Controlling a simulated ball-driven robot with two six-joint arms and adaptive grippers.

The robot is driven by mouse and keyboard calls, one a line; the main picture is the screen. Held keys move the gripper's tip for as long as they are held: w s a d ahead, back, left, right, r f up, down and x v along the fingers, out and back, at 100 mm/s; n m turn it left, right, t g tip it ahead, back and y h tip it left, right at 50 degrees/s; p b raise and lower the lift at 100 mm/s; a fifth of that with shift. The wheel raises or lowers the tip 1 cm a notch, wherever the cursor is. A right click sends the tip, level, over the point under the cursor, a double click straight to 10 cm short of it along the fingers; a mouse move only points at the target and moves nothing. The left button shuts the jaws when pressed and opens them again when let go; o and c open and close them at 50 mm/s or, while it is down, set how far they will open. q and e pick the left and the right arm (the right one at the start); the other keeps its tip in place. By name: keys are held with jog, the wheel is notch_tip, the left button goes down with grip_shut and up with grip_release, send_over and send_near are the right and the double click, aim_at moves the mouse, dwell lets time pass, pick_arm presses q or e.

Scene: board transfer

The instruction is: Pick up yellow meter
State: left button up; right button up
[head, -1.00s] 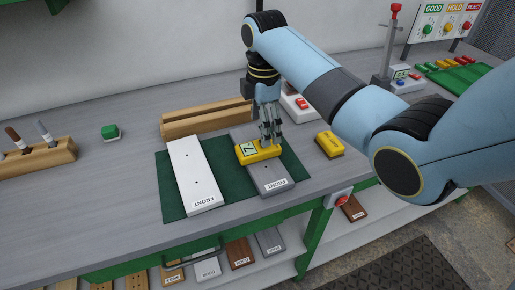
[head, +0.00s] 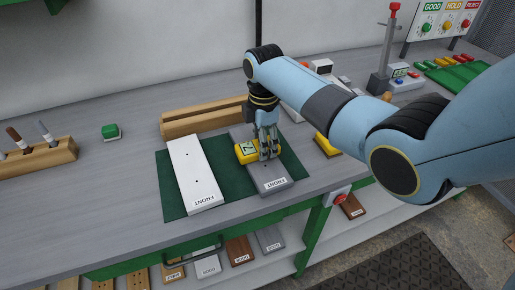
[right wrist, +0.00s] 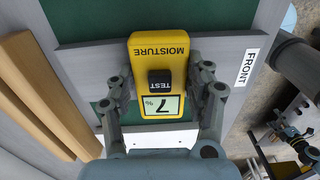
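The yellow meter (head: 246,152) lies on the grey board marked FRONT (head: 277,187). The right wrist view shows the meter (right wrist: 158,62) with the word MOISTURE, a black TEST button and a display reading 7 %. My right gripper (head: 267,157) is down at the meter. In the right wrist view its fingers (right wrist: 158,88) stand on both sides of the meter, with a narrow gap visible at the left finger; it looks open around it. My left gripper is not in view.
A white board (head: 193,172) lies beside the grey one on a green mat (head: 170,205). Wooden rails (head: 205,122) stand behind. Another yellow block (head: 325,146) is partly hidden by my right arm.

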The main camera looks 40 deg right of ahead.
jog(key=c, duration=0.8)
